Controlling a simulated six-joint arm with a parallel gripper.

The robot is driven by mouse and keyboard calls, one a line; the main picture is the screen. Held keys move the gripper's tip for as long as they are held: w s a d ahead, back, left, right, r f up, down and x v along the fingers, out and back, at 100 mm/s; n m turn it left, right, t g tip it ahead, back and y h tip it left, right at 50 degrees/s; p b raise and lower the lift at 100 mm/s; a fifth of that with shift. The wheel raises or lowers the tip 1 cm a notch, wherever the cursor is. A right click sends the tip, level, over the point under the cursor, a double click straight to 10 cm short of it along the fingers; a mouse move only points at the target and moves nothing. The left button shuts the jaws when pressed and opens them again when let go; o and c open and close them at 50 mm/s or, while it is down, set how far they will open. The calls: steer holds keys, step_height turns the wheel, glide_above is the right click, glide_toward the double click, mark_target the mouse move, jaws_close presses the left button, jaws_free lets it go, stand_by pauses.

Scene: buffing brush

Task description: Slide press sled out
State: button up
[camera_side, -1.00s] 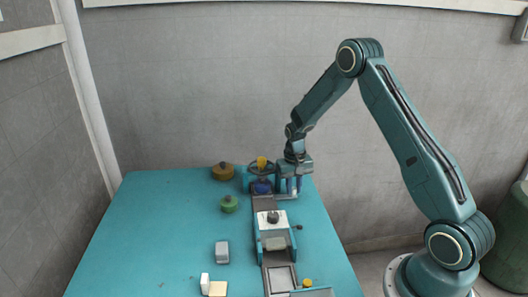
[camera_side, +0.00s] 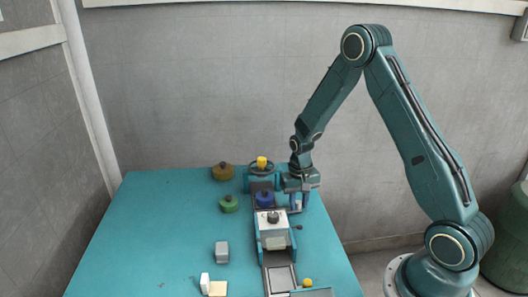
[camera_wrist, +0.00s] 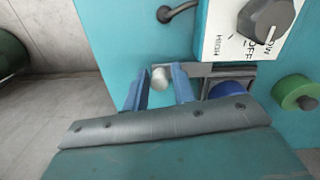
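The press (camera_side: 249,180) stands at the back of the bench with a dark handwheel and a yellow top piece (camera_side: 262,162). Its sled carries a blue round piece (camera_side: 265,198), which sits in front of the press on the dark track; it also shows in the wrist view (camera_wrist: 228,90). A bar runs from the sled to a pale round knob (camera_wrist: 159,78). My gripper (camera_side: 297,207) is low at the sled's right side. In the wrist view my gripper's blue fingers (camera_wrist: 161,74) stand on both sides of the knob, close against it.
The buffing unit (camera_side: 271,225), with its dial and white HIGH/OFF/LOW plate (camera_wrist: 218,40), stands just in front of the sled. Green (camera_side: 228,204) and brown (camera_side: 222,171) round pieces, a grey block (camera_side: 222,252) lie left. The far left bench is clear.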

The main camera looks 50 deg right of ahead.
steer(key=shift+o, duration=1.1)
steer(key=shift+d, duration=0.1)
steer(key=shift+w, duration=0.1)
steer(key=shift+r, duration=0.4)
step_height(320, 180, up, 13)
steer(key=shift+a, duration=0.2)
steer(key=shift+w, duration=0.1)
